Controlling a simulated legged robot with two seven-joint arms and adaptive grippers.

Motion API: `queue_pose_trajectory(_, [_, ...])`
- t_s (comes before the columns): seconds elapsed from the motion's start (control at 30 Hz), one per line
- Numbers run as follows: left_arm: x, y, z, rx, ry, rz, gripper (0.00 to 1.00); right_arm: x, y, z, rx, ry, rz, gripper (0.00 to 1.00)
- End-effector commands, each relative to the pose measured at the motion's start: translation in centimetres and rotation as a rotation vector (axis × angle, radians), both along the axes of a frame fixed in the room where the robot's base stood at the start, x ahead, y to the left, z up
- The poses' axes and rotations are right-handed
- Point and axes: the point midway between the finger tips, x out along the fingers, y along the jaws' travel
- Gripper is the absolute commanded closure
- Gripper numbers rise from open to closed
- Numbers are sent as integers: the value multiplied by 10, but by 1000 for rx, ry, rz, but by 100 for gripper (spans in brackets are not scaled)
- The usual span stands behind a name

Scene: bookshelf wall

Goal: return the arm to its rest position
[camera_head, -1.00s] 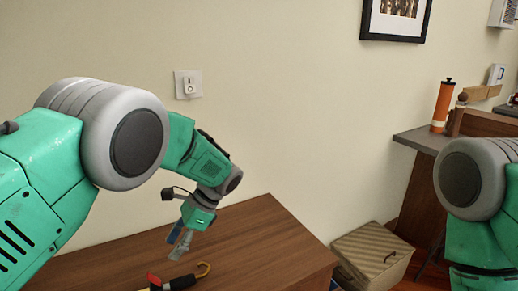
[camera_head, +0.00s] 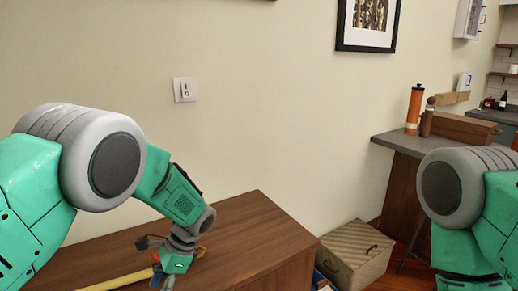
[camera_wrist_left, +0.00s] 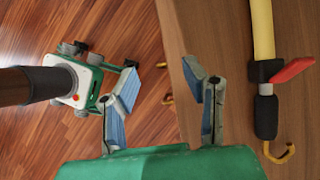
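My left arm (camera_head: 172,195) reaches out from the left in the head view and bends down over a brown wooden cabinet top (camera_head: 250,225). My left gripper (camera_head: 168,283) is at the bottom of that view, partly cut off. In the left wrist view, the two fingers of my left gripper (camera_wrist_left: 168,95) stand wide apart with nothing between them. A yellow rod (camera_head: 125,280) with a hooked end lies on the cabinet top beside the gripper. It also shows in the left wrist view (camera_wrist_left: 263,35), with a black grip and red lever, apart from the fingers. My right gripper is outside both views.
A tan box (camera_head: 352,255) stands on the floor right of the cabinet. Farther right, a grey counter (camera_head: 405,142) holds an orange cylinder (camera_head: 414,110) and a wooden case. A switch (camera_head: 185,90) and a framed picture (camera_head: 368,22) are on the wall. Wooden floor (camera_wrist_left: 60,25) shows beside the cabinet.

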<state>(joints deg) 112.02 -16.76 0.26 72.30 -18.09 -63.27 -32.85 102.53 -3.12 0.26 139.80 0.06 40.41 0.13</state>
Motion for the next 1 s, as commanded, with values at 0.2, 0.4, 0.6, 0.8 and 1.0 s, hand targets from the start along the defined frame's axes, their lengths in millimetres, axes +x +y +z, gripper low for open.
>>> queue_pose_trajectory(0.2, [-42, 9, -68, -88, -52, 89, 60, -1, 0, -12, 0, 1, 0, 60])
queue_pose_trajectory(0.4, [-110, 17, -147, -198, -138, 265, 60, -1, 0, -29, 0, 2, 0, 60])
queue_pose_trajectory(0.6, [-210, 24, -205, -294, -288, 558, 60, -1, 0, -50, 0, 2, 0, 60])
queue_pose_trajectory(0.8, [-288, 35, -212, -318, -441, 817, 60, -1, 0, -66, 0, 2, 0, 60])
queue_pose_trajectory(1.0, [-320, 42, -201, -317, -532, 935, 60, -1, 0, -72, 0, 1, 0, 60])
